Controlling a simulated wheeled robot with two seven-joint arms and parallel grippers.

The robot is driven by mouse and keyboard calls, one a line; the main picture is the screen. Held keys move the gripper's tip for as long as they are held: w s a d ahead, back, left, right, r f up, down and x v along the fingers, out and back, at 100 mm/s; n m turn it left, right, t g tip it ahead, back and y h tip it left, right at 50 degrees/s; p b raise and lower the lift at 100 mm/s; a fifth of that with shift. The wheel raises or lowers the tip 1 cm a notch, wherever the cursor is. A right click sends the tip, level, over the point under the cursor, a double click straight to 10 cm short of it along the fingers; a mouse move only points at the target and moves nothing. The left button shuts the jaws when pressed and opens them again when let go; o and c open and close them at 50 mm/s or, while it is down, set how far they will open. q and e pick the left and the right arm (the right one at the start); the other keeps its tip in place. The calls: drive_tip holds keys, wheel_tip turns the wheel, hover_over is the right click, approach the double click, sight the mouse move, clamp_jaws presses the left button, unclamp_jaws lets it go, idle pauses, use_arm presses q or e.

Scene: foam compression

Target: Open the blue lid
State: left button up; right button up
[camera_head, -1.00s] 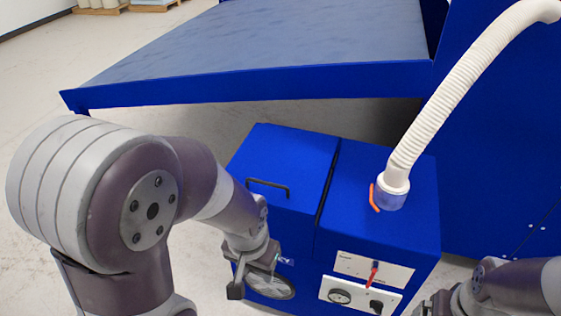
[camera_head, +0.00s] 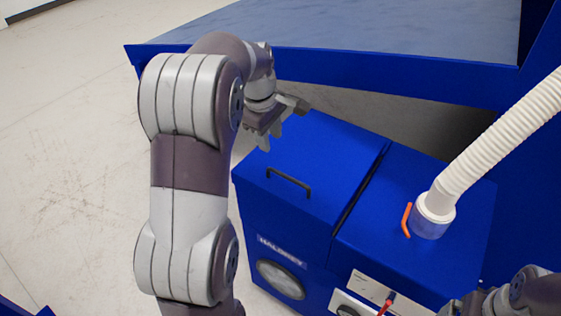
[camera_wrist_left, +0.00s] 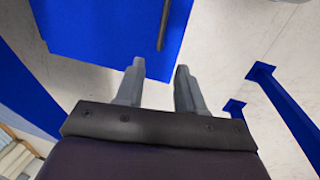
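The blue lid (camera_head: 315,155) is the flat top of the left part of a blue machine, with a dark bar handle (camera_head: 289,182) near its front edge. The lid lies closed. In the left wrist view the lid (camera_wrist_left: 105,30) is at the top, with the handle (camera_wrist_left: 163,25) at its right. My left gripper (camera_head: 272,141) is above the lid's far left corner, apart from the handle. Its two fingers (camera_wrist_left: 160,75) are spread with nothing between them. My right arm (camera_head: 510,298) shows at the lower right; its fingers cannot be made out.
A white ribbed hose (camera_head: 505,135) rises from the machine's right half, next to an orange lever (camera_head: 406,219). A control panel (camera_head: 378,293) with a red switch is on the front. A large blue-framed table (camera_head: 420,70) stands behind. Floor on the left is clear.

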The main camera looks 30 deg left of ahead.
sight(276, 171)
use_arm(q)
drive_tip(key=f, duration=0.4)
drive_tip(key=w+f, duration=0.1)
drive_tip(key=f, duration=0.2)
drive_tip(key=w+f, duration=0.1)
drive_tip(key=f, duration=0.3)
drive_tip(key=shift+f, duration=0.35)
drive_tip(key=shift+w+f, duration=0.15)
drive_tip(key=shift+f, duration=0.15)
drive_tip(key=shift+r, duration=0.1)
clamp_jaws()
